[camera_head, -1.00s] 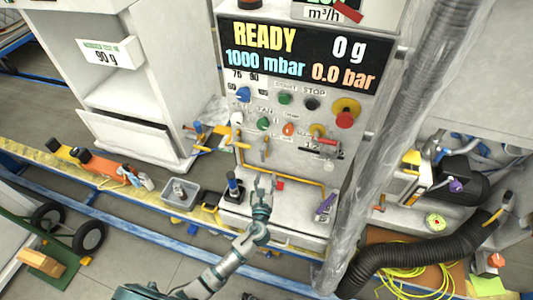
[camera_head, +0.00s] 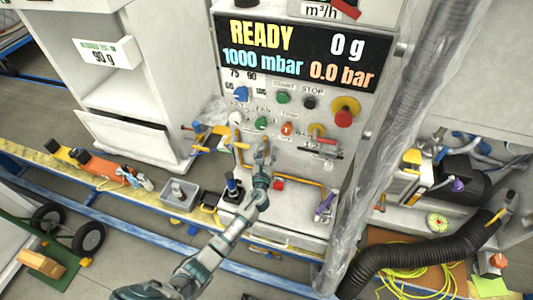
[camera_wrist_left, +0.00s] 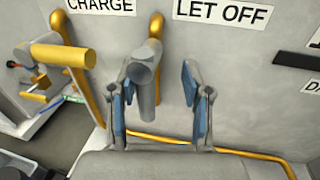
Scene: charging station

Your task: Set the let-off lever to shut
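The let-off lever shows in the left wrist view as a grey round handle (camera_wrist_left: 146,78) in front of a yellow pipe, below the LET OFF label (camera_wrist_left: 222,12). Its end points toward the camera and downward. My left gripper (camera_wrist_left: 160,98) is open, with one blue-padded finger on each side of the handle. The handle lies closer to the left finger; I cannot tell whether they touch. In the head view, my left gripper (camera_head: 263,157) is at the panel's lower part and largely hides the lever. My right gripper is not in view.
The yellow charge lever (camera_wrist_left: 62,54) sticks out left of my gripper, below the CHARGE label. A yellow pipe (camera_wrist_left: 255,156) runs along the panel's base above a grey ledge (camera_head: 285,220). A blue-black upright handle (camera_head: 232,186) stands left of my arm.

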